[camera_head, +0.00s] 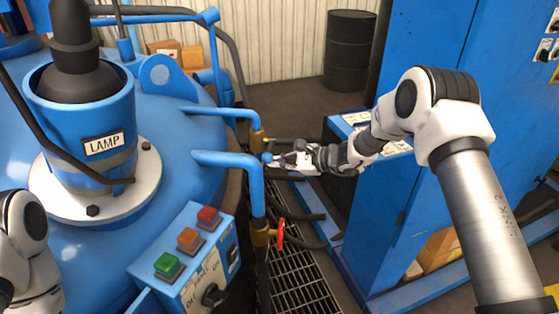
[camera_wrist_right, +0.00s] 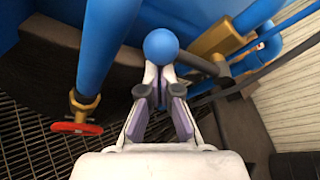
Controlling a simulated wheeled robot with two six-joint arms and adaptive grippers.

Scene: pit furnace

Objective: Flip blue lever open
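The blue lever shows as a round blue knob (camera_head: 267,157) beside the valve pipes in the head view. It also shows in the right wrist view, with the knob (camera_wrist_right: 161,47) right at my fingertips. My right gripper (camera_head: 276,160) reaches it from the right. In the wrist view its fingers (camera_wrist_right: 160,76) are nearly together and narrow in on the knob's near side, seemingly closed on the lever just under the knob. The lever's shaft is mostly hidden by the knob and fingers. Part of my left arm shows at the left edge; its gripper is out of view.
A blue furnace vessel with a LAMP cylinder (camera_head: 88,115) fills the left. A button box (camera_head: 190,265) and a red valve handle (camera_head: 280,233) stand in front. Blue cabinets (camera_head: 425,60) are at right. A floor grating (camera_head: 297,285) lies below; a black barrel (camera_head: 349,50) stands behind.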

